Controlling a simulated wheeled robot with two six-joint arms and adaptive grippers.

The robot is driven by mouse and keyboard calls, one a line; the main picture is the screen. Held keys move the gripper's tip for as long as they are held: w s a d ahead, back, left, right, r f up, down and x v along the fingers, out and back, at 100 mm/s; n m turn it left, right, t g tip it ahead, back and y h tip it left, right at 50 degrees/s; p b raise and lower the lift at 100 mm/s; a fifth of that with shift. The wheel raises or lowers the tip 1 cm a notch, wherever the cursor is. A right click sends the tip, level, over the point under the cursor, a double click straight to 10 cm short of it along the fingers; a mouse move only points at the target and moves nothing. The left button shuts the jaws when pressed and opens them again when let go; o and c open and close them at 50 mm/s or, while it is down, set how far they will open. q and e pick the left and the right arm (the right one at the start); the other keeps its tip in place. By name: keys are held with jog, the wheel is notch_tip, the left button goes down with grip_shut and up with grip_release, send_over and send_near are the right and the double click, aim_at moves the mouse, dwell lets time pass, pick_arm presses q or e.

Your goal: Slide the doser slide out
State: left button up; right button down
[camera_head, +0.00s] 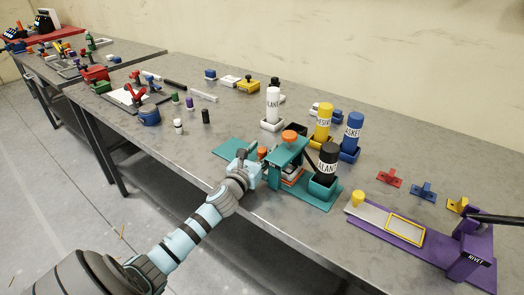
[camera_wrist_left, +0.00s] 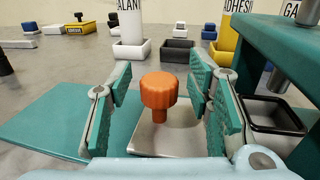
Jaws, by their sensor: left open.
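The doser is a teal stand (camera_head: 292,152) on a teal base (camera_head: 328,196), with an orange knob (camera_head: 290,135) on top. In the left wrist view, the doser slide (camera_wrist_left: 182,139) is a grey metal plate carrying an upright orange slide knob (camera_wrist_left: 158,92). My left gripper (camera_head: 258,163) is at the left side of the stand. Its open fingers (camera_wrist_left: 160,100) stand on either side of the slide knob, with gaps visible. The inner end of the slide is hidden. My right gripper is not in view.
A black-topped sealant bottle (camera_head: 327,165) stands in the doser's holder. White (camera_head: 273,105), yellow (camera_head: 322,122) and blue (camera_head: 352,132) bottles stand behind. A purple rivet fixture (camera_head: 470,250) is at the right. Bare tabletop (camera_head: 190,160) lies left of the doser base.

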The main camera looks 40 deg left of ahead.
pick_arm(q)
grip_shut()
jog(key=a+b, duration=0.1)
jog(key=a, duration=0.5)
jog(key=a+b, duration=0.1)
jog(key=a, duration=0.5)
jog(key=shift+s+f+b, duration=0.1)
jog(key=shift+s+b, duration=0.1)
jog(key=shift+b, duration=0.1)
jog(key=shift+a, duration=0.15)
jog(key=shift+r, duration=0.2)
jog(key=shift+c, duration=1.2)
grip_release()
jog(key=shift+o, duration=1.2)
jog(key=shift+a+f, duration=0.15)
